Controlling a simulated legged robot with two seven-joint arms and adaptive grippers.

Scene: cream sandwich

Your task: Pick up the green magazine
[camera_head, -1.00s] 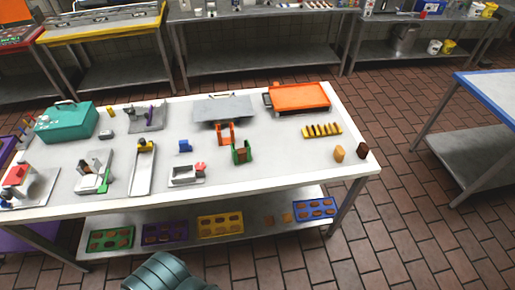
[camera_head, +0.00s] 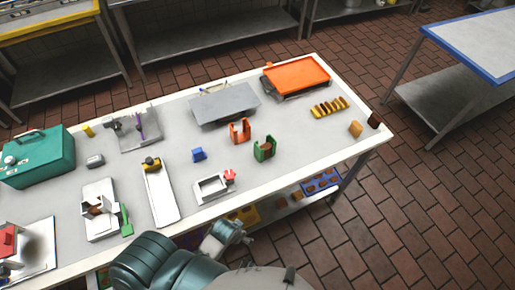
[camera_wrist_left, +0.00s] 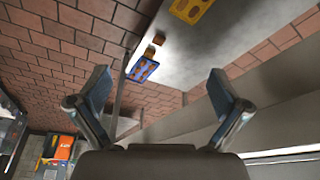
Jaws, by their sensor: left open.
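The green magazine (camera_head: 264,149) is a small upright U-shaped holder with something brown inside. It stands on the white table (camera_head: 210,165), right of the middle in the head view. My left arm comes in at the bottom, and its gripper (camera_head: 230,235) is in front of the table's near edge, away from the magazine. The left wrist view shows the left gripper (camera_wrist_left: 160,85) with its two fingers wide apart and nothing between them. That view looks toward the lower shelf, and the magazine is not in it. My right gripper is not in view.
An orange holder (camera_head: 240,131) stands just left of and behind the green magazine. A white frame device (camera_head: 213,187) lies to its near left, and a blue block (camera_head: 198,154) lies farther left. A grey plate (camera_head: 225,103) and an orange tray (camera_head: 297,74) are behind.

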